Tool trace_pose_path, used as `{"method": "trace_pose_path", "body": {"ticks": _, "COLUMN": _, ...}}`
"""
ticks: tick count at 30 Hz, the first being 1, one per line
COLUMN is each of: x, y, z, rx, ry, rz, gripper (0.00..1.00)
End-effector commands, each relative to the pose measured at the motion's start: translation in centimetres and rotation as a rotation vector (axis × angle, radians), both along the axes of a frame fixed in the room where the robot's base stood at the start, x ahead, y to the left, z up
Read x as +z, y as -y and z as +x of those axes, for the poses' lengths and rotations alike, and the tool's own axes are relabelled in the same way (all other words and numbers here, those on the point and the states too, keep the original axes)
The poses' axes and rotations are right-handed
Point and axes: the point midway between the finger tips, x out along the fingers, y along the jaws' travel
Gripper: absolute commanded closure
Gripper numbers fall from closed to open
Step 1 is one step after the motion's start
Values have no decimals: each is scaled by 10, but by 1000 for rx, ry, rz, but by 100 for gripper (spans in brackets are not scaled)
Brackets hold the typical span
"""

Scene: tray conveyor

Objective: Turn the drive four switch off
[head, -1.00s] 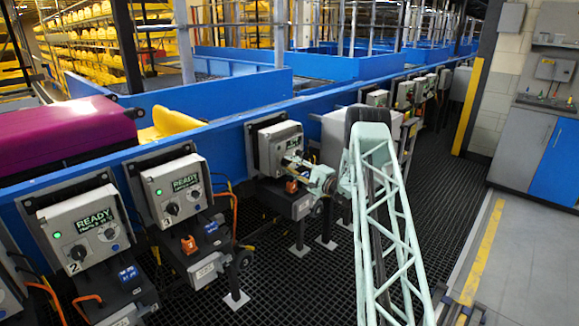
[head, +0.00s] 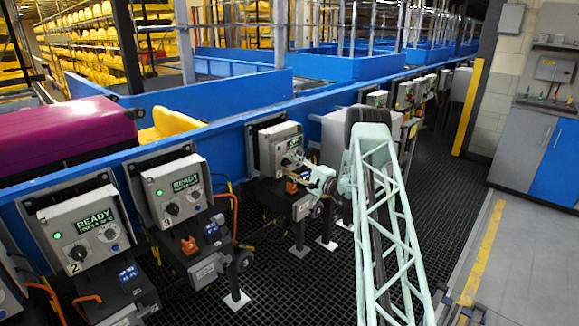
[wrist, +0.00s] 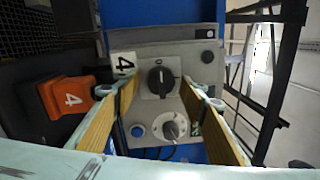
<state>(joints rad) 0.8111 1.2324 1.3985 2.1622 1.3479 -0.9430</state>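The drive four control box (head: 268,146) is on the blue conveyor side, and its display (head: 294,143) seems to read OFF in the head view. In the wrist view, the box's grey face (wrist: 190,60) carries a white label with a 4 (wrist: 123,64). Its black rotary switch (wrist: 161,82) has its grip bar lined up about vertically in the picture. My gripper (wrist: 158,88) is open, with its two tan fingers apart on either side of the switch and a visible gap around it. In the head view, my gripper (head: 299,165) is in front of the box, its fingers partly hidden.
A grey dial (wrist: 170,128) and a blue button (wrist: 138,131) sit below the switch. An orange block marked 4 (wrist: 68,97) is at the left. The drive two box (head: 82,226) and another box (head: 170,190) show READY.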

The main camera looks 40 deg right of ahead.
Motion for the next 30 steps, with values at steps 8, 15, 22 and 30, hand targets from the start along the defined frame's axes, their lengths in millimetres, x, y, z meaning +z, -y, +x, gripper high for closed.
{"method": "trace_pose_path", "body": {"ticks": 8, "x": -1, "y": 3, "z": -13, "rx": -1, "ry": 1, "rz": 0, "gripper": 61}}
{"method": "trace_pose_path", "body": {"ticks": 15, "x": -3, "y": 6, "z": -40, "rx": -1, "ry": 0, "rz": 1, "gripper": 61}}
{"method": "trace_pose_path", "body": {"ticks": 22, "x": -5, "y": 11, "z": -74, "rx": -2, "ry": -1, "rz": 1, "gripper": 61}}
{"method": "trace_pose_path", "body": {"ticks": 30, "x": -8, "y": 15, "z": -106, "rx": -1, "ry": 0, "rz": 1, "gripper": 61}}
